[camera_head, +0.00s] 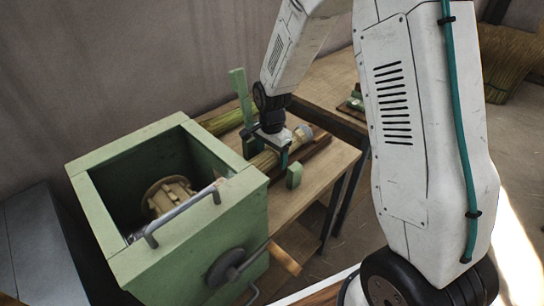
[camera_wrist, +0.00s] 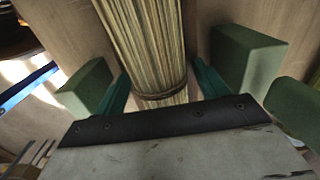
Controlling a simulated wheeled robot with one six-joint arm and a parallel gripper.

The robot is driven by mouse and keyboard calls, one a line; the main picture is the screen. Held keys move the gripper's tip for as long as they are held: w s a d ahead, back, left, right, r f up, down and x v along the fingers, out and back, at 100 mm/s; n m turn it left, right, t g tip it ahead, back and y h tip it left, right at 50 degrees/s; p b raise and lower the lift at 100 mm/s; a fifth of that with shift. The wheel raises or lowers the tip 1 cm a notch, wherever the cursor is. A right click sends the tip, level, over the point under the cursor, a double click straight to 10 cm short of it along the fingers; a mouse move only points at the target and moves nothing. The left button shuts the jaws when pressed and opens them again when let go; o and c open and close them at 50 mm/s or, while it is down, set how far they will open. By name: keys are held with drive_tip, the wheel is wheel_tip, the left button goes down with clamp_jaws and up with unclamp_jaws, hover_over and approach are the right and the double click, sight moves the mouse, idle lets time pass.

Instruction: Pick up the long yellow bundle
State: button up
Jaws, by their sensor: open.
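A long yellow bundle (camera_head: 298,140) of straw stalks lies on the wooden table beside the green box, partly hidden by my gripper in the head view. In the wrist view the bundle (camera_wrist: 146,45) runs up the picture, with a dark tie around it near the gripper. My gripper (camera_head: 270,146) is open and low over the bundle. In the wrist view its two teal fingers (camera_wrist: 160,88) stand on either side of the bundle, with gaps visible. Whether the fingers touch the table is hidden.
Green blocks stand close on both sides: a short one (camera_head: 294,175) and a tall post (camera_head: 240,100). The green box (camera_head: 190,220) with a crank and metal handle is at front left. Another greenish bundle (camera_head: 222,122) lies behind the post. More straw (camera_head: 512,55) is at far right.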

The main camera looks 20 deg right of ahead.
drive_tip(key=shift+c, duration=0.3)
drive_tip(key=c, duration=1)
drive_tip(key=shift+r, duration=0.1)
drive_tip(key=shift+c, duration=0.2)
